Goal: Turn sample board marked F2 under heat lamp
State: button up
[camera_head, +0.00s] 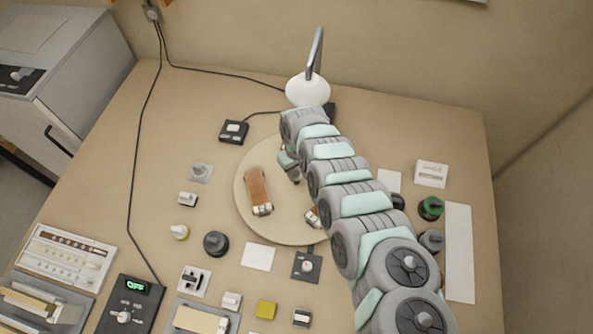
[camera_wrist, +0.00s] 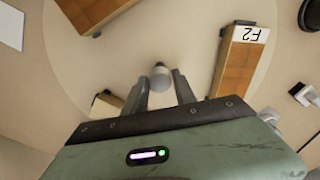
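The board marked F2 (camera_wrist: 237,62) is orange-brown, with a white end label, at right in the wrist view. It lies on the round turntable (camera_head: 246,215), left of centre, in the head view (camera_head: 257,186). My gripper (camera_wrist: 160,82) is open, its fingers either side of a small grey knob (camera_wrist: 160,74); I cannot tell whether they touch it. In the head view my gripper (camera_head: 291,168) is over the turntable, right of the board. The heat lamp (camera_head: 308,90) has a white shade and stands behind the turntable.
Another board (camera_head: 312,216) shows partly beside my arm, which hides the turntable's right side. A black box (camera_head: 234,131) stands at the back left. Several knobs and switches, such as the dark round knob (camera_head: 216,243), line the left and front. The back-left bench is mostly clear.

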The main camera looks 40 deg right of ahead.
grip_shut()
dwell(1.0)
